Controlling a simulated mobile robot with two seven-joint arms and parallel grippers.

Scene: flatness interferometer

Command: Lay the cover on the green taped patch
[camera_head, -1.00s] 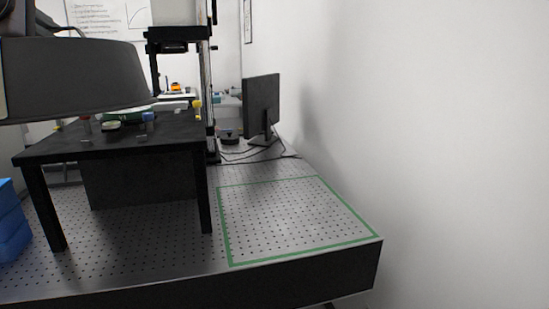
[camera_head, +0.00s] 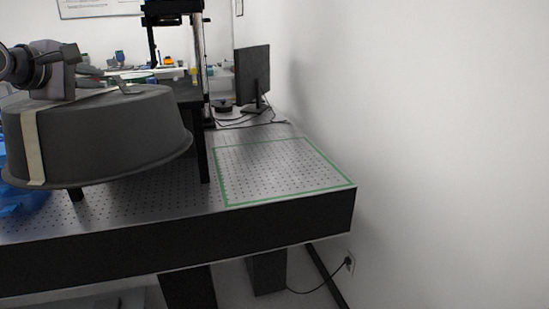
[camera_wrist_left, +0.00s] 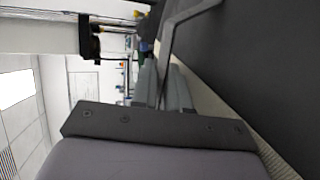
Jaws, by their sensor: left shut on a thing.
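The cover (camera_head: 110,135) is a large dark grey round shell with a pale strap down its side. It hangs at the left of the head view, slightly tilted. My left gripper (camera_head: 112,82) is above it, shut on its top handle; the left wrist view shows the fingers (camera_wrist_left: 163,88) closed at the grey handle (camera_wrist_left: 187,16), with the dark cover (camera_wrist_left: 265,60) beside them. The green taped patch (camera_head: 282,170) is an empty outlined area on the perforated table top, right of the cover and apart from it. My right gripper is not in view.
A black raised table (camera_head: 190,95) with small items stands behind the cover. A monitor (camera_head: 252,75) with cables stands behind the patch. A white wall runs along the right. The optical table's front edge (camera_head: 290,220) is near. Blue material (camera_head: 20,200) lies at left.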

